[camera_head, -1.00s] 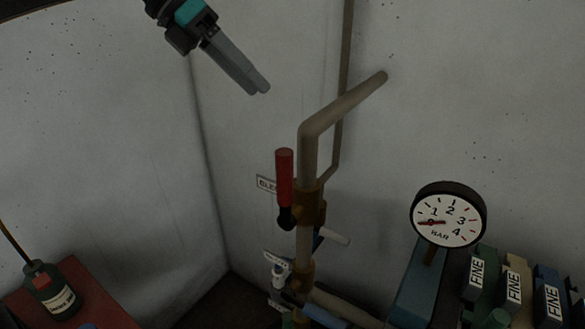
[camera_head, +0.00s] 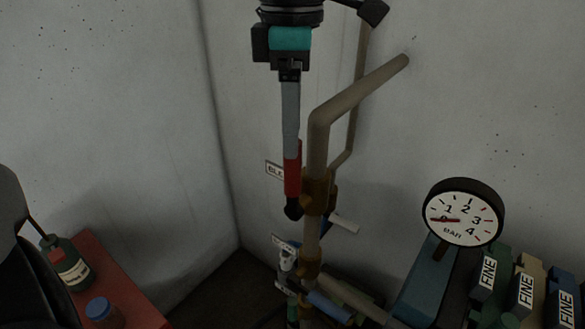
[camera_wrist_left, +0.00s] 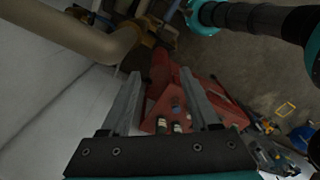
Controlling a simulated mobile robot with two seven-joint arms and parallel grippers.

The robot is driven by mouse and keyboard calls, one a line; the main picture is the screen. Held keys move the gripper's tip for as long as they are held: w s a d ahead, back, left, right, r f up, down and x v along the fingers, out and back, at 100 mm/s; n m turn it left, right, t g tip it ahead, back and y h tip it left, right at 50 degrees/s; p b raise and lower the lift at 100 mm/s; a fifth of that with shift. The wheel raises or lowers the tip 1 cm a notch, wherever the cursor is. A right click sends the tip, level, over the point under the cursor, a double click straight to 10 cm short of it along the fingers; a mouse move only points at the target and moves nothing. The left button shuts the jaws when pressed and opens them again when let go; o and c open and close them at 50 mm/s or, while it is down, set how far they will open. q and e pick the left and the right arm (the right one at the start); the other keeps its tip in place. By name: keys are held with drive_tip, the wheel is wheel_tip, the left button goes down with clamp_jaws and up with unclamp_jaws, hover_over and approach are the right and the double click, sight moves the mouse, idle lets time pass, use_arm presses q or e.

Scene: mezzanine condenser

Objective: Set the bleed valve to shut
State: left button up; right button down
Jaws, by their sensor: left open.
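The bleed valve's red lever handle (camera_head: 292,178) stands upright beside the vertical pipe, pivoting at a brass valve body (camera_head: 316,190). A small label reading "BLE..." (camera_head: 274,170) on the wall behind is partly hidden by the handle. My left gripper (camera_head: 291,140) points down from above, its fingers overlapping the handle's top in the head view. In the left wrist view its two fingers (camera_wrist_left: 161,73) are apart, with the red handle (camera_wrist_left: 160,64) seen between them; I cannot tell whether they touch it. My right gripper is not in view.
A grey pipe (camera_head: 360,88) bends toward the wall just right of my gripper. Below is another valve with a blue handle (camera_head: 330,308). A pressure gauge (camera_head: 463,214) reads near 0 at right, beside blocks labelled FINE (camera_head: 487,278). A red table (camera_head: 130,278) holds bottles at left.

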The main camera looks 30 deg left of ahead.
sight(292, 172)
use_arm(q)
wheel_tip(292, 172, down, 8)
drive_tip(key=shift+r+p, duration=0.1)
drive_tip(key=shift+p, duration=0.3)
clamp_jaws()
idle(0.3)
idle(1.0)
